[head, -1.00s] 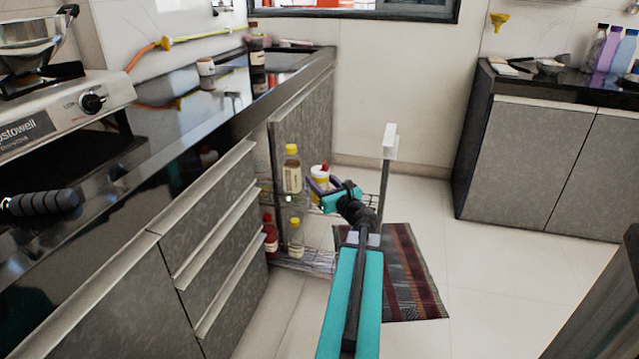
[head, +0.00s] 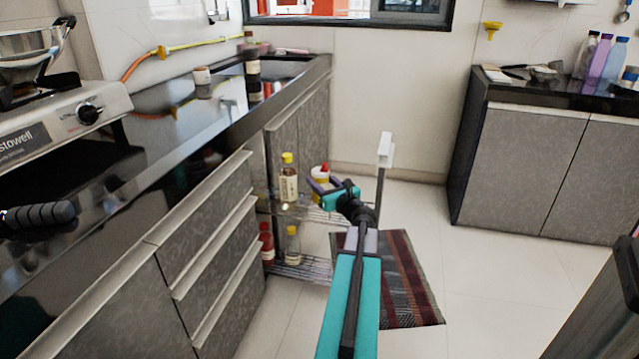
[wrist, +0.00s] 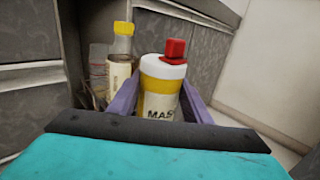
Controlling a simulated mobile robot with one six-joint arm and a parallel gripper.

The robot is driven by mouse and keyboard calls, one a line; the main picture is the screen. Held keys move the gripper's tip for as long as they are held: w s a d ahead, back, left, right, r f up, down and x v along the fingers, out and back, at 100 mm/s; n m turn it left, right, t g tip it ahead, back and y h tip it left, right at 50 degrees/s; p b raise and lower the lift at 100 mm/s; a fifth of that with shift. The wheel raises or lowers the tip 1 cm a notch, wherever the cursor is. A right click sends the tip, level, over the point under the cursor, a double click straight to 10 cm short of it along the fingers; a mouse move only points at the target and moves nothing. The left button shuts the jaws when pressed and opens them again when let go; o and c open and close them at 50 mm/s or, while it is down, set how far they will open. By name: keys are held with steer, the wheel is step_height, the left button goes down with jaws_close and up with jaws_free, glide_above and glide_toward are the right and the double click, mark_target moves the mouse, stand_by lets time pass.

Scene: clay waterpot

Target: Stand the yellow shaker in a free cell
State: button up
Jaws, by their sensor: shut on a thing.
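The yellow shaker (wrist: 160,88) has a white collar, a red cap and a label reading "MAS". It stands upright between the purple fingers of my gripper (wrist: 158,105), which is shut on it. In the head view the shaker (head: 320,175) shows just beyond my gripper (head: 326,190). It is by the upper tier of a pulled-out wire rack (head: 312,215), right of a yellow-capped bottle (head: 288,187). The shaker's base is hidden, so I cannot tell whether it touches the rack. The rack's cell dividers are too small to make out.
The rack's lower tier holds a red bottle (head: 266,243) and another yellow-capped bottle (head: 293,246). A white-topped post (head: 385,150) rises at the rack's right end. Drawers (head: 215,245) are close on the left. A striped mat (head: 405,275) lies on the floor, with open floor to the right.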

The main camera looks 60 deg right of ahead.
steer(key=shift+w+d, duration=0.2)
steer(key=shift+d, duration=0.3)
steer(key=shift+d+f, duration=0.1)
steer(key=shift+f, duration=0.1)
steer(key=shift+f+b, duration=2.15)
steer(key=shift+f, duration=0.3)
steer(key=o, duration=1.2)
steer(key=shift+c, duration=0.2)
steer(key=shift+s, duration=0.1)
steer(key=p+v, duration=0.4)
steer(key=v, duration=0.9)
steer(key=shift+s+a, duration=0.25)
steer(key=shift+a, duration=0.05)
